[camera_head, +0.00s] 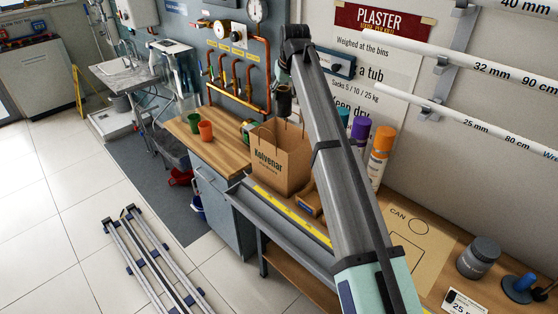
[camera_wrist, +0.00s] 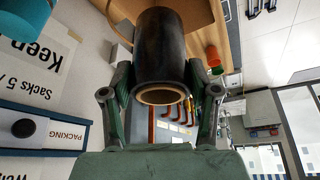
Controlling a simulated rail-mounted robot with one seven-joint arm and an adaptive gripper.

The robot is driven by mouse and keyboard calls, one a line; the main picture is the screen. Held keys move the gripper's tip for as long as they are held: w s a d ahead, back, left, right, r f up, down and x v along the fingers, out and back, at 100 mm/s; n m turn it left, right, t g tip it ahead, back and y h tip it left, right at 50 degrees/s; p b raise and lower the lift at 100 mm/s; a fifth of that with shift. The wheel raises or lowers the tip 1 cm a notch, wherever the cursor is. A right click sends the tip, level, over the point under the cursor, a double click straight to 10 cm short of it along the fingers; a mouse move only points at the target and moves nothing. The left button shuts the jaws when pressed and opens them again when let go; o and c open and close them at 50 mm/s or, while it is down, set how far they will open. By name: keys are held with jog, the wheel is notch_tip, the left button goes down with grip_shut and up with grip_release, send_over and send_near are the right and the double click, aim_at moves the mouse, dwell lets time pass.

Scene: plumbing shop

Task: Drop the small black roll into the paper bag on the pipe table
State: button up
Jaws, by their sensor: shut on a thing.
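The small black roll (camera_wrist: 162,50), dark with a tan inner core, is held between the two fingers of my gripper (camera_wrist: 161,100). In the head view the roll (camera_head: 284,104) shows small and dark under the end of my arm, above the open top of the paper bag. The brown paper bag (camera_head: 277,161), printed "Kolvenar", stands upright on the pipe table (camera_head: 245,201) with its handles up. Part of its right side is hidden by my arm. The inside of the bag is not visible.
Orange (camera_head: 206,131) and green (camera_head: 194,122) cups stand on the wooden counter left of the bag. A small cardboard box (camera_head: 309,199) lies right of the bag. Orange (camera_head: 380,155) and purple (camera_head: 360,131) cans stand behind my arm. A grey jar (camera_head: 478,258) stands farther right.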

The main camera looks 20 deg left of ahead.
jog(key=shift+f+b, duration=0.35)
jog(key=shift+f, duration=0.9)
jog(key=o, duration=1.3)
jog(key=shift+o, duration=0.2)
jog(key=v, duration=1.2)
